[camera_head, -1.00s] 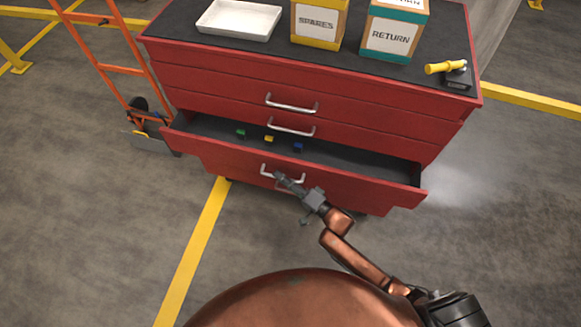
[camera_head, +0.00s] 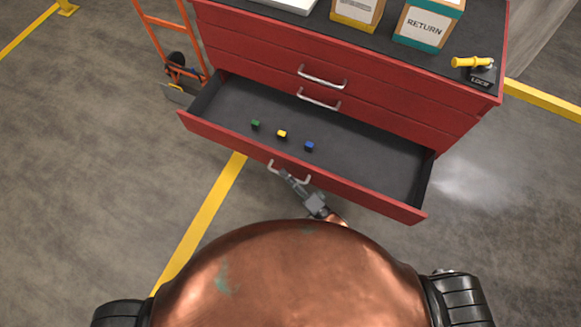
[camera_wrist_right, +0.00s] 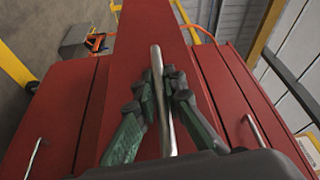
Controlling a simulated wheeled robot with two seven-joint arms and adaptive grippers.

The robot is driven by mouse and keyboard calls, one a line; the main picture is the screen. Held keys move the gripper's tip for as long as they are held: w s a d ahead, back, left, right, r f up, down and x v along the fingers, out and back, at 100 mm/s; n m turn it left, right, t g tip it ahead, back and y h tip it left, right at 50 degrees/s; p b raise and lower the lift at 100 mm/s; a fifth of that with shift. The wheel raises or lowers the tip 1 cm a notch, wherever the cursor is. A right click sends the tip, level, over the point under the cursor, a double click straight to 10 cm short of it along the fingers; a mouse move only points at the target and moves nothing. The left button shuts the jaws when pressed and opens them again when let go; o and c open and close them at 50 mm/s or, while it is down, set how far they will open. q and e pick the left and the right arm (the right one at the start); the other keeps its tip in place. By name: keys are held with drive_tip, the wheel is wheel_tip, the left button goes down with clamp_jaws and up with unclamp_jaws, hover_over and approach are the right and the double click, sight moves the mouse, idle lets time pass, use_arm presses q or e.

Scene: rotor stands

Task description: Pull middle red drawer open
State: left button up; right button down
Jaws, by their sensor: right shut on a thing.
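The red drawer (camera_head: 365,191) in the cabinet stands well out, below two shut fronts with handles. Its dark inside holds a green block (camera_head: 255,125), a yellow block (camera_head: 282,134) and a blue block (camera_head: 309,146). My right gripper (camera_head: 288,177) is at the silver drawer handle (camera_head: 271,165), in front of the drawer. In the right wrist view the fingers (camera_wrist_right: 164,82) are shut on the bar of the handle (camera_wrist_right: 167,125), one on each side. My left gripper is not in view.
On the cabinet top (camera_head: 385,48) are a white tray, a cut-off box, a RETURN box (camera_head: 424,27) and a yellow-handled device (camera_head: 474,64). An orange hand truck (camera_head: 178,45) stands left of the cabinet. The floor (camera_head: 90,150) at the left is clear.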

drive_tip(key=shift+s+a+f, duration=0.1)
drive_tip(key=shift+s, duration=0.3)
drive_tip(key=c, duration=2)
unclamp_jaws()
drive_tip(key=v, duration=1.2)
